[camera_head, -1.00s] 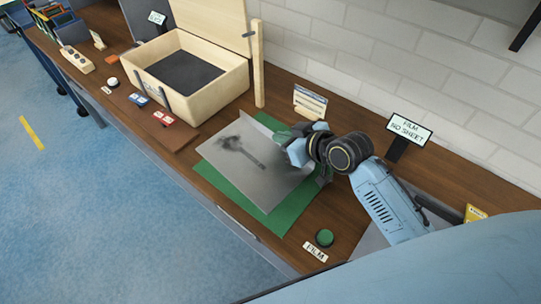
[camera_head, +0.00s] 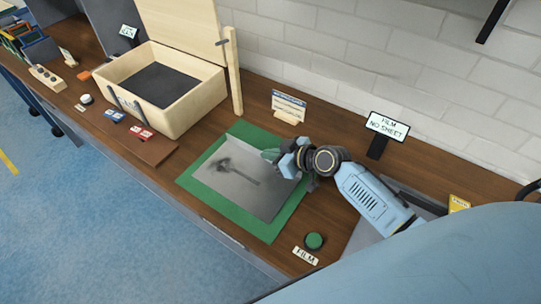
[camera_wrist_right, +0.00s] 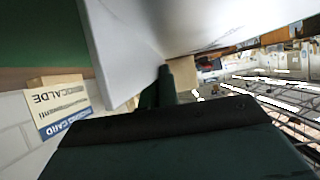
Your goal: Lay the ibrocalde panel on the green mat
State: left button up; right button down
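The ibrocalde panel (camera_head: 240,176) is a grey sheet with a dark smudged picture. In the head view it looks nearly flat over the green mat (camera_head: 262,228), whose green border shows around it. I cannot tell whether it touches the mat all over. My right gripper (camera_head: 279,157) is at the panel's upper right edge and appears shut on it. In the right wrist view the pale panel (camera_wrist_right: 120,50) meets the dark fingers (camera_wrist_right: 160,85), and part of the mat (camera_wrist_right: 45,35) shows beyond it. My left gripper is not in view.
An open wooden box (camera_head: 190,95) with a dark lining stands left of the mat. A green button (camera_head: 314,241) lies near the front edge.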

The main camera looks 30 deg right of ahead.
jog(key=shift+f, duration=0.1)
jog(key=c, duration=1.7)
grip_release()
jog(key=p+v, duration=0.1)
jog(key=v, duration=1.1)
